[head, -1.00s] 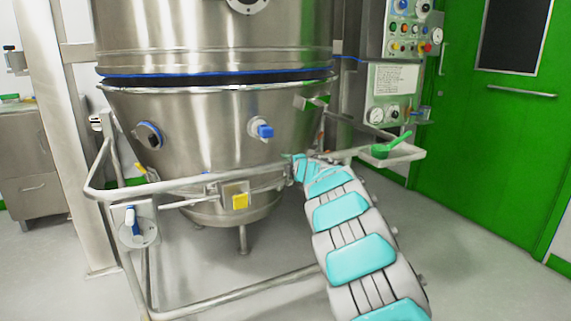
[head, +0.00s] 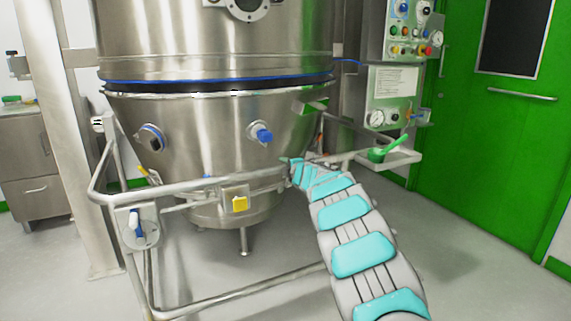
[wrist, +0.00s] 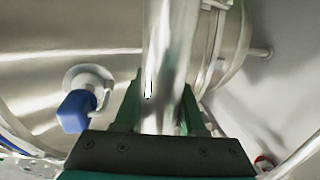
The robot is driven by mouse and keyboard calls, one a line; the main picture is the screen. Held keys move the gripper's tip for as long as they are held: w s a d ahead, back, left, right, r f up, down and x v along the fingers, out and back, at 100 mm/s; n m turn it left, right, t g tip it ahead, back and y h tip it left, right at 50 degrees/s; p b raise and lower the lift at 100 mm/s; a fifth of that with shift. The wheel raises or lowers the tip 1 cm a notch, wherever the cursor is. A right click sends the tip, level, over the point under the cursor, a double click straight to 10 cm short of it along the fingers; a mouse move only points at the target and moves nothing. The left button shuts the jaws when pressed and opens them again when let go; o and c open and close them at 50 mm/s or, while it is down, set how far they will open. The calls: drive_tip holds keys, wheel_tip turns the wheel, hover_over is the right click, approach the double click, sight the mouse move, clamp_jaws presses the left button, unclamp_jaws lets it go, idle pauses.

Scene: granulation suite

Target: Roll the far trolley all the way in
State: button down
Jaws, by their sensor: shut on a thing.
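The trolley is a steel tube frame carrying a conical steel bowl (head: 205,125). The bowl sits under the large steel vessel (head: 205,40), with a narrow dark gap between its rim and the vessel's blue-edged bottom. The trolley's push rail (head: 170,187) runs across the front of the bowl. My gripper (head: 291,167) is at the rail's right part, small and partly hidden by my arm in the head view. In the wrist view its green fingers (wrist: 158,108) are closed around the steel rail (wrist: 170,40), with the blue-capped bowl fitting (wrist: 76,110) to the left.
A control panel (head: 412,50) with gauges stands behind at the right. A small tray with a green scoop (head: 385,153) is right of my gripper. A steel post (head: 70,150) and cabinet (head: 32,160) are left, a green door (head: 500,150) right. Grey floor is open at lower right.

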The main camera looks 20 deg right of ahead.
drive_tip(key=c, duration=0.5)
unclamp_jaws()
drive_tip(key=shift+w+a+r, duration=0.1)
drive_tip(key=shift+w+a, duration=0.05)
drive_tip(key=s+r+b, duration=0.1)
drive_tip(key=s+b, duration=0.1)
drive_tip(key=s, duration=0.5)
drive_tip(key=shift+s+r, duration=0.25)
drive_tip(key=shift+s, duration=0.1)
